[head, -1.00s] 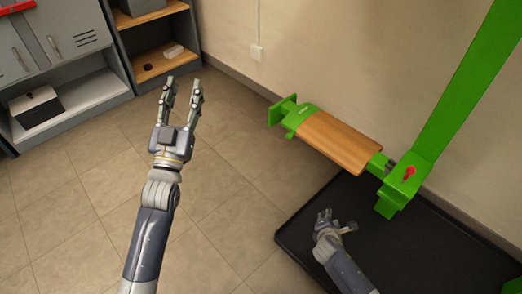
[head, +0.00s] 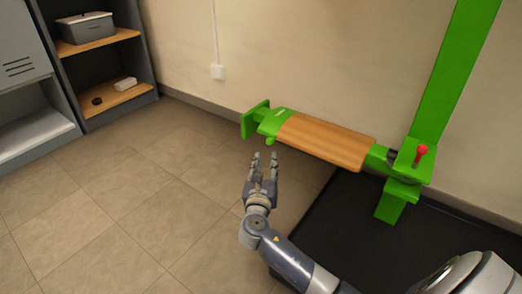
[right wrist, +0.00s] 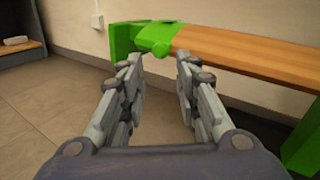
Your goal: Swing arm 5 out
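Arm 5, by its look the green swing arm with a wooden board (head: 325,141), extends left from the green upright post (head: 452,75). A green plate (head: 254,119) stands at its free end, with a small green knob (head: 269,141) below. A red-knobbed pin (head: 421,151) sits at the post end. My right gripper (head: 264,157) is open and empty, just below and in front of the free end, apart from it. In the right wrist view the fingers (right wrist: 160,72) are spread, with the green end (right wrist: 153,36) beyond them. My left gripper is out of view.
A black mat (head: 330,225) lies under the arm and post. The wall with a socket (head: 217,72) is close behind the arm. A shelf unit (head: 105,62) with a grey box (head: 85,27) stands at the left. The tiled floor (head: 130,190) is clear.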

